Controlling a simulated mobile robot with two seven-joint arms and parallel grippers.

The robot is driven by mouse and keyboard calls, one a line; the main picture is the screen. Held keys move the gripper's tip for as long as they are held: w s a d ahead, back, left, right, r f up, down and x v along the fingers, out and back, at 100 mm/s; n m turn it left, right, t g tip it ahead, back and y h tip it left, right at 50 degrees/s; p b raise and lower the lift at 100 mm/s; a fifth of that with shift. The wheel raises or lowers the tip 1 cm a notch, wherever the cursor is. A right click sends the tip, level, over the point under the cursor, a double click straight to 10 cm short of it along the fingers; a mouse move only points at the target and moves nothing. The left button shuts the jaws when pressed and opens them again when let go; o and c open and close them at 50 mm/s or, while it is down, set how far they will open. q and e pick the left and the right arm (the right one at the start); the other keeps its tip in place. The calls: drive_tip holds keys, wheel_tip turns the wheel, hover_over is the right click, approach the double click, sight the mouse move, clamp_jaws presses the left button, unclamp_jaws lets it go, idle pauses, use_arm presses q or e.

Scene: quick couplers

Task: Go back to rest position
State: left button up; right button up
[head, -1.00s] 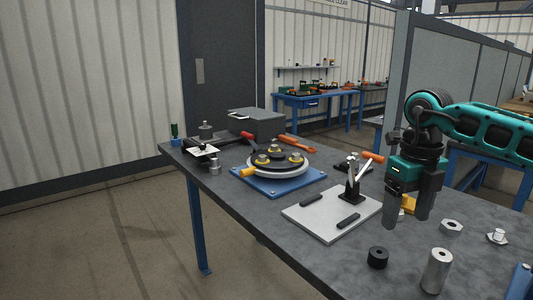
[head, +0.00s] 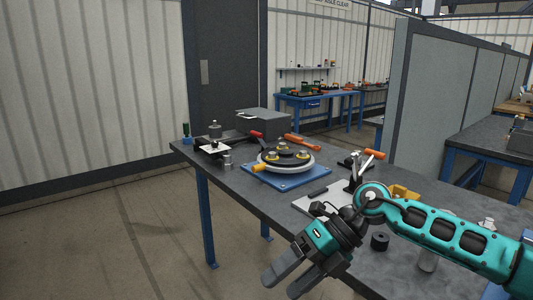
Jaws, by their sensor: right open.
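My right gripper (head: 286,281) is low in front of the table's front edge, pointing down and to the left. Its two grey fingers are apart with nothing between them. My teal right arm (head: 440,228) comes in from the right, in front of the table's near right part. It hides part of the light plate (head: 313,203) and part of a metal cylinder (head: 428,261). My left gripper is not in view.
The grey worktable (head: 235,186) holds a round fixture (head: 285,160) on a blue base (head: 290,180), a toggle clamp with an orange handle (head: 374,154), a black ring (head: 379,242) and a grey box (head: 264,122). Open floor (head: 120,235) lies to the left.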

drive_tip(key=s+a+r+m+t+y+p, duration=0.25)
drive_tip(key=a+r+m+t+y, duration=0.2)
drive_tip(key=a+m+y, duration=0.55)
drive_tip(key=w+d+f+m+t+h, duration=0.1)
drive_tip(key=d+f+m+t+h, duration=0.3)
drive_tip(key=d+m+t, duration=0.4)
drive_tip(key=d+f+m+t+h, duration=0.4)
drive_tip(key=m+t, duration=0.3)
drive_tip(key=m, duration=0.4)
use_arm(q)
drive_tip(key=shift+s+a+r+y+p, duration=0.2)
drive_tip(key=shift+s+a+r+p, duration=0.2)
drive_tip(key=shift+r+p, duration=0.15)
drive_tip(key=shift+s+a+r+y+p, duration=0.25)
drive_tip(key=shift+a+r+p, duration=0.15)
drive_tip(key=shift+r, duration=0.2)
use_arm(e)
drive_tip(key=s+d+f+m+g+h, duration=0.3)
drive_tip(key=s+d+f, duration=0.3)
drive_tip(key=f, duration=0.2)
drive_tip(key=s+d+f+m+g+h, duration=0.3)
drive_tip(key=s+d+f+m+h, duration=0.3)
drive_tip(key=f, duration=0.3)
drive_tip(key=shift+s+f+m+h, duration=0.2)
drive_tip(key=shift+s+m+h, duration=0.1)
drive_tip(key=shift+s, duration=0.45)
